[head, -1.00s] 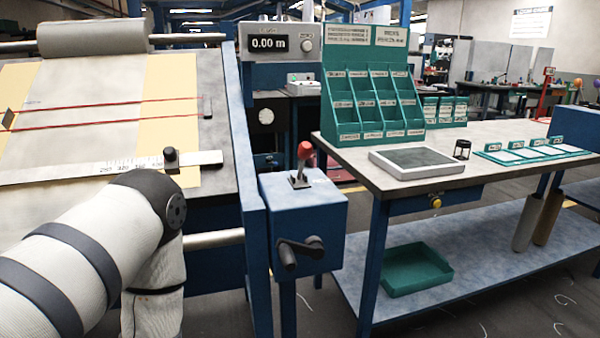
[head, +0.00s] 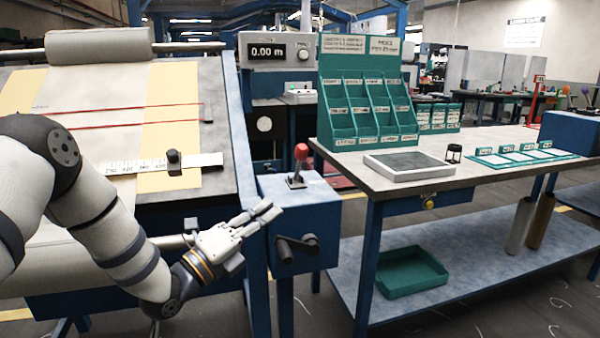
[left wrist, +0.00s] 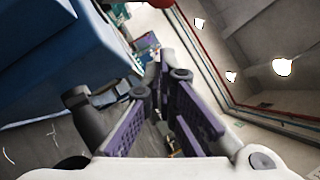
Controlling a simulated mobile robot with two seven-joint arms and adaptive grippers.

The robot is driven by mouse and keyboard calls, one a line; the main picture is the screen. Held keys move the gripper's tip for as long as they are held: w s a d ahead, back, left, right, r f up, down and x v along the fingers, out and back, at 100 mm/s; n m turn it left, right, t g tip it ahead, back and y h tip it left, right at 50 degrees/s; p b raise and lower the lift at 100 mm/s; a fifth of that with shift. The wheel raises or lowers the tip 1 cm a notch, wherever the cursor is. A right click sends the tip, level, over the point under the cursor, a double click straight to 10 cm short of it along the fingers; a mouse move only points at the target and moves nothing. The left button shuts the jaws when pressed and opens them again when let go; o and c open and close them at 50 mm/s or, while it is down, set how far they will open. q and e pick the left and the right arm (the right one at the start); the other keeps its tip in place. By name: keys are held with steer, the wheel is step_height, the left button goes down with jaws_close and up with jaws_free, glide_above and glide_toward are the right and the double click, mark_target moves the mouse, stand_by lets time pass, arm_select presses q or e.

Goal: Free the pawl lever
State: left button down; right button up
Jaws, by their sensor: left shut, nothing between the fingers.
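The lever with a red knob (head: 301,152) stands upright from a plate on top of the blue box (head: 300,211), right of the cloth frame. A dark crank handle (head: 284,250) is on the box's front face. No part is labelled as the pawl. My left gripper (head: 268,209) is shut and empty, its fingertips pointing right at the box's front left, below the red knob and above the crank. In the left wrist view its purple-padded fingers (left wrist: 162,78) converge; the blue box (left wrist: 60,60) and dark crank (left wrist: 88,102) lie to their left. My right gripper is out of view.
A sloped cloth table (head: 222,120) with a ruler (head: 140,168) stands left of the box. A workbench (head: 440,180) with a green bin rack (head: 365,100) stands close on the right. A green tray (head: 410,272) lies on its lower shelf.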

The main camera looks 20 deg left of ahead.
mark_target(299, 162)
arm_select(q)
steer(key=shift+w+a+r+b+x, duration=0.1)
steer(key=shift+a+r+b+x, duration=0.25)
steer(key=shift+x, duration=1.8)
steer(key=shift+w+a+r+b+x, duration=0.15)
steer(key=shift+a+x, duration=0.3)
steer(key=shift+x, duration=1.65)
steer(key=shift+w+a+r+b+x, duration=0.15)
steer(key=shift+a+b+x, duration=0.2)
steer(key=shift+x, duration=1.8)
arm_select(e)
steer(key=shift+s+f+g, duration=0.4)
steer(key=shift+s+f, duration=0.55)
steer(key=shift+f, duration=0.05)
